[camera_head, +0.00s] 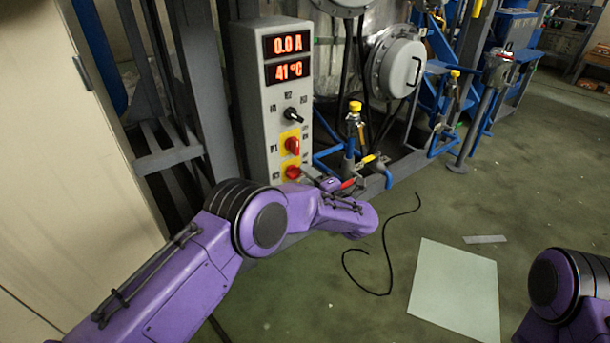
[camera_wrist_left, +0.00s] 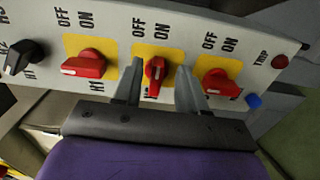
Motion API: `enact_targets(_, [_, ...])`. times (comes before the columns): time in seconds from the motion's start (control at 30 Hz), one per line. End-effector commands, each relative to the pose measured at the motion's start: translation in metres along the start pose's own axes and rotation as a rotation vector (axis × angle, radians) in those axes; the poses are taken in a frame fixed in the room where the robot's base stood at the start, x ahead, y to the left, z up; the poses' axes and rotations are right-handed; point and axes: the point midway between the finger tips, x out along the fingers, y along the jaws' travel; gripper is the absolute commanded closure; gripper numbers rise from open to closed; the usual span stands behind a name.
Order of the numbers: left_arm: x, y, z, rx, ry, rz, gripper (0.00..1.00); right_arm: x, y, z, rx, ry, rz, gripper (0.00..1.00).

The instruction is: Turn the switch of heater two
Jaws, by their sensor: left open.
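The grey control box (camera_head: 279,100) stands upright in the head view, with red switches on yellow plates low on its front. In the left wrist view, the middle red switch (camera_wrist_left: 156,72) sits between the fingers of my left gripper (camera_wrist_left: 160,88), which is open around it. I cannot tell whether the fingers touch it. Its handle points down in the picture, and its label is partly hidden.
The display (camera_head: 288,58) reads 0.0 A and 41 °C. A black knob (camera_wrist_left: 22,56) is beside the switches. A blue button (camera_wrist_left: 254,100) is near the right switch. Pipes and a yellow-topped valve (camera_head: 355,107) stand right of the box. A black cable (camera_head: 388,250) lies on the floor.

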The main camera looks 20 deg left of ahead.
Motion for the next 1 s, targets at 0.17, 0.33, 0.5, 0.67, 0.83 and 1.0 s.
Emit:
enact_targets(0.17, [-0.046,0.003,0.001,0.002,-0.006,0.001,0.58,-0.011,0.001,-0.005,0.0,0.0,0.0,0.57])
enact_targets(0.33, [-0.078,0.001,0.0,0.001,-0.003,0.0,0.58,-0.015,0.001,-0.006,0.0,0.0,0.0,0.57])
enact_targets(0.5, [-0.089,0.0,-0.001,0.001,0.0,-0.001,0.58,-0.016,0.002,-0.007,0.0,0.0,0.0,0.57])
enact_targets(0.67, [-0.089,0.0,-0.001,0.001,0.0,-0.001,0.58,-0.016,0.002,-0.006,0.0,0.0,0.0,0.57])
enact_targets(0.83, [-0.089,0.0,-0.001,0.001,0.0,-0.001,0.58,-0.016,0.002,-0.006,0.0,0.0,0.0,0.57])
enact_targets(1.0, [-0.09,-0.001,0.01,0.052,-0.066,0.005,0.58,-0.016,0.002,-0.006,0.0,0.0,0.0,0.57])
